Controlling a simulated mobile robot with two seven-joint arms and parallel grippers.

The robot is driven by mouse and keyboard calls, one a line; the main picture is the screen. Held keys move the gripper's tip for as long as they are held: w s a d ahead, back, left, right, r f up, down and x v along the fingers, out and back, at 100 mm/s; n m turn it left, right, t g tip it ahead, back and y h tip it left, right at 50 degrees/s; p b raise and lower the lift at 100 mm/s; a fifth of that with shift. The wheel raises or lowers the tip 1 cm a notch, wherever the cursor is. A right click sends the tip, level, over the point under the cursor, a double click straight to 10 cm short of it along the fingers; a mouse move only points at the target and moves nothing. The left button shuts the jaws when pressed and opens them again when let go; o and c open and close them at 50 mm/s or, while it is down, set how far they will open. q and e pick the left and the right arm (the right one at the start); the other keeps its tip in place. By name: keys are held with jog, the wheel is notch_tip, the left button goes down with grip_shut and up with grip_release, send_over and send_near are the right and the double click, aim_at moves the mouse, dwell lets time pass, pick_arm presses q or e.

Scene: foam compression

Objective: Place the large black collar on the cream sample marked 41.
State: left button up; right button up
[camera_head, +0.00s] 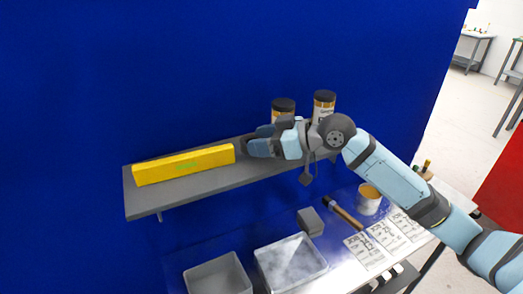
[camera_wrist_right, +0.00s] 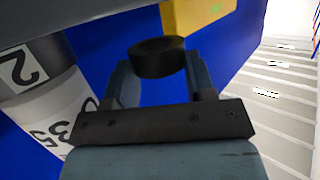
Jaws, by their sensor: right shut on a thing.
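My right gripper (camera_head: 255,146) is at the shelf, just right of the yellow bar's end. In the right wrist view, its two fingers (camera_wrist_right: 157,63) are shut on a black ring-shaped collar (camera_wrist_right: 157,56), held at the fingertips. In the head view the collar is too small and dark to tell from the gripper. I cannot make out a cream sample marked 41 in either view. My left gripper is out of view.
A yellow bar (camera_head: 184,164) lies on the grey shelf (camera_head: 165,204). Two black-lidded jars (camera_head: 324,98) (camera_head: 283,105) stand behind my arm. On the bench below are grey trays (camera_head: 218,277) (camera_head: 291,262), a grey block (camera_head: 310,222), a hammer (camera_head: 342,212), a cream container (camera_head: 369,198) and printed sheets (camera_head: 387,236).

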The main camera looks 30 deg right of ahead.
jog(key=shift+f, duration=1.5)
jog(key=shift+f, duration=0.1)
jog(key=o, duration=0.7)
jog(key=shift+o, duration=0.5)
